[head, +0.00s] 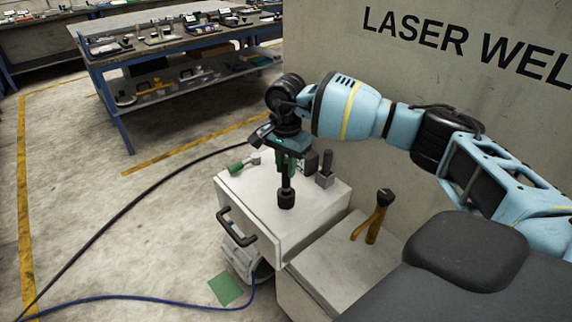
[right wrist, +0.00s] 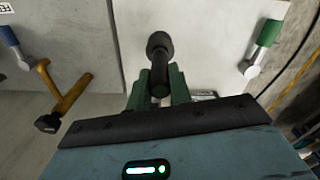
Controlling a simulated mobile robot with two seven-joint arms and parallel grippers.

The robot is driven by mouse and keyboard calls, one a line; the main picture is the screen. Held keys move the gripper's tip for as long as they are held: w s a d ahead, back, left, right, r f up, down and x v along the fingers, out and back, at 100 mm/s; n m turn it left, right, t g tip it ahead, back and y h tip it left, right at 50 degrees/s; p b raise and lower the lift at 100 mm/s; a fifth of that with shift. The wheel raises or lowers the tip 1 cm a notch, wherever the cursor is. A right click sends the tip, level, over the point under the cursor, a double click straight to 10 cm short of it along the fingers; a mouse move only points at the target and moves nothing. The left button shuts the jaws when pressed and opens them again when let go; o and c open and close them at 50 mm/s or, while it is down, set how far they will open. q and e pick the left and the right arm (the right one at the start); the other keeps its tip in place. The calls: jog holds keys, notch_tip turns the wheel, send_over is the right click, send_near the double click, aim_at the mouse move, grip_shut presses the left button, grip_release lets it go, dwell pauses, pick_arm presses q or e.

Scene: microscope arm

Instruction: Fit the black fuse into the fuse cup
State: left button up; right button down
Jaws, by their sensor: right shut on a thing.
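My right gripper (head: 287,166) points down over the white cabinet top (head: 262,213). Its green fingers are shut on the black fuse (head: 286,184), which hangs upright below them. In the right wrist view the fuse (right wrist: 160,76) is between the green fingers (right wrist: 160,92). A wider dark round piece (head: 286,200) is at its lower end, also in the right wrist view (right wrist: 159,43). I cannot tell whether this piece is the fuse's own end or the fuse cup, nor whether it touches the cabinet top. I make out no other clear fuse cup. My left gripper is not in view.
A green-handled tool (head: 243,163) lies behind left on the cabinet top. A small grey block with a dark handle (head: 325,170) stands at right. An orange tool with a black head (head: 373,217) is on the lower surface. A wall rises behind; a workbench (head: 170,40) stands far left.

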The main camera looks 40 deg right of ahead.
aim_at(286, 178)
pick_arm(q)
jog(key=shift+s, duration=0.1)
pick_arm(e)
jog(key=shift+f, duration=0.1)
jog(key=shift+f, duration=0.35)
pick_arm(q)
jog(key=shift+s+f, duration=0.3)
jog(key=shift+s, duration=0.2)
pick_arm(e)
jog(key=shift+f, duration=0.1)
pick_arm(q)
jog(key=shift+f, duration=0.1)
pick_arm(e)
jog(key=shift+f, duration=0.15)
pick_arm(q)
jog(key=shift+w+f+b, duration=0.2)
jog(key=shift+b, duration=0.25)
pick_arm(e)
jog(key=shift+f, duration=0.55)
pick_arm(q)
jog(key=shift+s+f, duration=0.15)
pick_arm(e)
jog(key=shift+f, duration=0.35)
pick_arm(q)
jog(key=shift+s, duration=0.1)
pick_arm(e)
jog(key=shift+f, duration=0.1)
